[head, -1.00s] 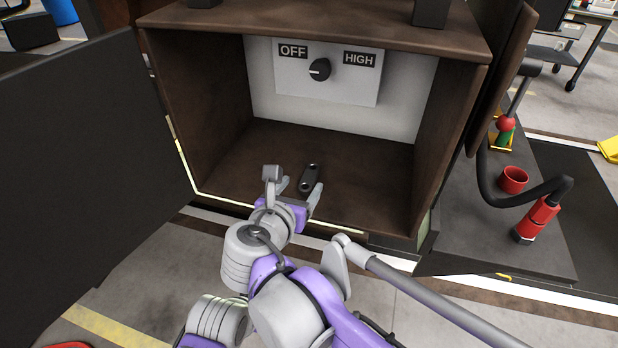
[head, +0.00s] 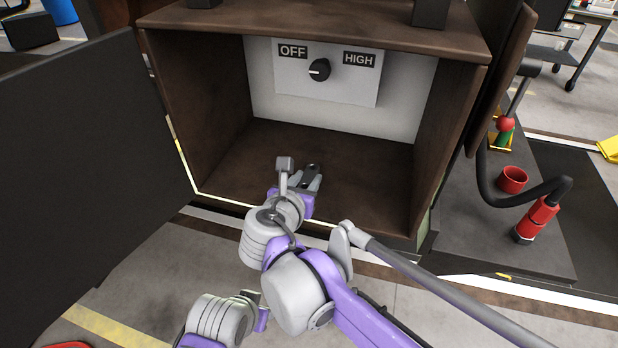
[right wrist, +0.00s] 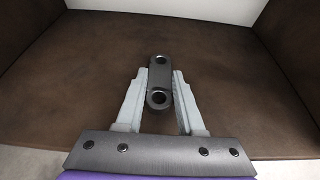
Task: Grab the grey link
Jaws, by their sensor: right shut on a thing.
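The grey link (head: 313,171) is a short dark bar with a hole at each end. It lies on the floor of the open brown box. My right gripper (head: 307,180) reaches into the box and is shut on the link. In the right wrist view the link (right wrist: 159,77) sits between the two pale fingers of the gripper (right wrist: 160,78), its far end sticking out past the fingertips. My left gripper (head: 256,306) shows only in part at the bottom of the head view; its fingers cannot be made out.
The brown box (head: 214,120) has side walls and a top around my right gripper. A dial (head: 319,69) marked OFF and HIGH is on its back wall. A dark door panel (head: 90,160) stands open at left. A red cylinder (head: 537,219) and red cup (head: 512,179) are at right.

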